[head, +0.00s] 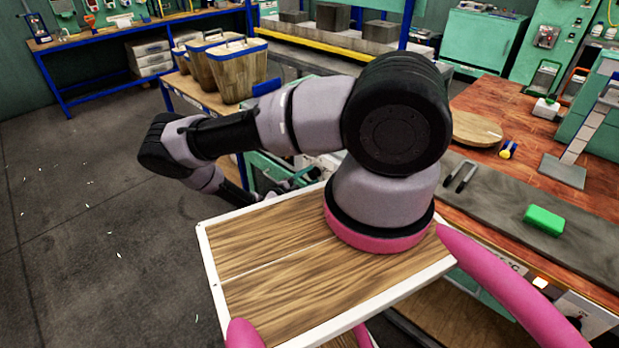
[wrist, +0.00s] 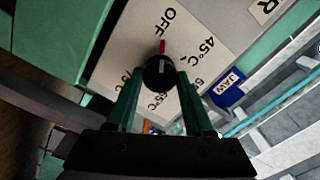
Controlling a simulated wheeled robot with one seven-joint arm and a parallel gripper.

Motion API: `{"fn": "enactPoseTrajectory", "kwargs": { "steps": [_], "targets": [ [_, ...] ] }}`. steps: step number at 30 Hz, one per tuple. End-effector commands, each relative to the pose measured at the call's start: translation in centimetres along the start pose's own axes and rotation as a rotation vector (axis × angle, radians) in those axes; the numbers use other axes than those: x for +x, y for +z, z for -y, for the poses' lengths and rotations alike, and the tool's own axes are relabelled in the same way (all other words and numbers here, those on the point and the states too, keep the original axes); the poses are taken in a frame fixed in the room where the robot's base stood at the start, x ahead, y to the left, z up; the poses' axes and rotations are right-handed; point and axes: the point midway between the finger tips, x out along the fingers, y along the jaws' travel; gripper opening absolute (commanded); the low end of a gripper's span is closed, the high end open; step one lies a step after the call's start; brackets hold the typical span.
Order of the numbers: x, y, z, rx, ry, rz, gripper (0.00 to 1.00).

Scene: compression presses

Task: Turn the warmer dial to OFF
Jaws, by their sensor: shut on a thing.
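The warmer dial (wrist: 160,70) is a round black knob on a pale plate in the wrist view. A red mark (wrist: 162,46) stands at its top edge, on the side of the printed OFF label (wrist: 168,20). Printed temperature labels, such as 45°C (wrist: 208,48), lie around the dial to the right and below. My gripper (wrist: 160,80) is shut on the dial, with one green finger on each side. In the head view my arm bends left and down, and the dial and fingertips cannot be made out.
A blue label reading JAW (wrist: 229,88) lies right of the plate. In the head view, a red-brown workbench (head: 480,100) on the right carries a green block (head: 544,220). Wooden baskets (head: 235,72) stand behind my arm. The floor at left (head: 70,230) is open.

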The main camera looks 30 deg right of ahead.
Motion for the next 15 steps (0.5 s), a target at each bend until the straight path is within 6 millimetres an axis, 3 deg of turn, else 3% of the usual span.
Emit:
{"fn": "enactPoseTrajectory", "kwargs": {
  "steps": [11,12,13,15],
  "targets": [
    [-0.15,0.13,-0.12,-0.005,0.003,0.005,0.00],
    [-0.15,0.13,-0.12,-0.006,0.003,0.005,0.67],
    [-0.15,0.12,-0.12,-0.005,0.003,0.004,0.79],
    [-0.12,0.09,-0.10,-0.005,0.002,0.004,0.81]
  ]
}}
